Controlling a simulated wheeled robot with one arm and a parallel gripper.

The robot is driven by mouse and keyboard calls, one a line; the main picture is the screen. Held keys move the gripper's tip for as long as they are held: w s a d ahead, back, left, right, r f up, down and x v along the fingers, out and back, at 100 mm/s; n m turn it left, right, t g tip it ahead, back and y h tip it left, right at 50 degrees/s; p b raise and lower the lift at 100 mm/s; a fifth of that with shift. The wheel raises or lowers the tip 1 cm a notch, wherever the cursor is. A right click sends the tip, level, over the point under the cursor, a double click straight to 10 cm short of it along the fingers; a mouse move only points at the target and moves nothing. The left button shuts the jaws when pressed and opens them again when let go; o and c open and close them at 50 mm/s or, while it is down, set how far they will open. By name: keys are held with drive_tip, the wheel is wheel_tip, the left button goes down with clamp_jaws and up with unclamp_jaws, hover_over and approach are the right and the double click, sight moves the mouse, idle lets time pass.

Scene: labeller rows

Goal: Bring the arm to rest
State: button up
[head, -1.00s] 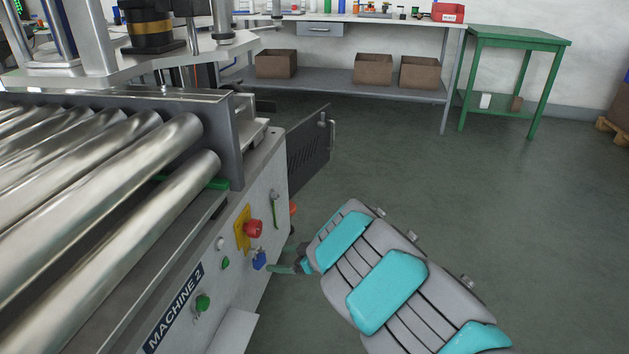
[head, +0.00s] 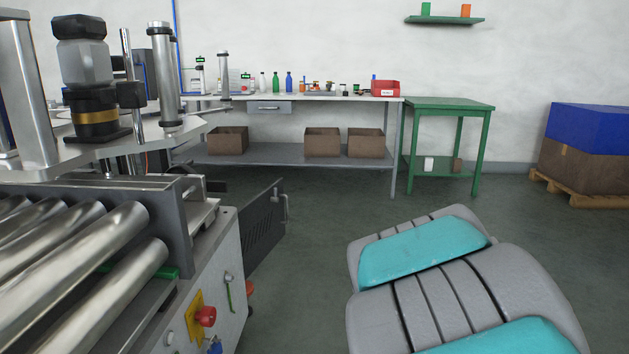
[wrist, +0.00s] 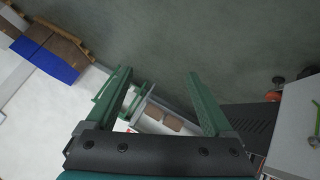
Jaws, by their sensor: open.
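My arm shows in the head view as grey and turquoise links at the lower right, beside the labelling machine. My gripper is out of the head view. In the wrist view my gripper (wrist: 160,80) has two green fingers spread wide apart with nothing between them. Past the fingers that view shows the grey floor (wrist: 190,35) and the room turned over. The machine's side panel (wrist: 295,130) is at the right of the wrist view, apart from the fingers.
The machine (head: 215,270) with metal rollers, a red stop button (head: 205,316) and an open dark door (head: 264,225) stands at left. A workbench (head: 330,97) and green table (head: 450,103) line the back wall. A pallet (head: 590,197) is far right. The middle floor is clear.

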drive_tip(key=s+a+f+g+y, duration=0.1)
drive_tip(key=s+a+g, duration=0.2)
drive_tip(key=s, duration=0.9)
drive_tip(key=s+a+f+g+y, duration=0.1)
drive_tip(key=s+a+g+y, duration=0.1)
drive_tip(key=s, duration=1)
drive_tip(key=s+a+f+m+g+y, duration=0.1)
drive_tip(key=s+a+g, duration=0.3)
drive_tip(key=s, duration=0.9)
drive_tip(key=shift+a+f+g+y, duration=0.25)
drive_tip(key=shift+g+y, duration=0.15)
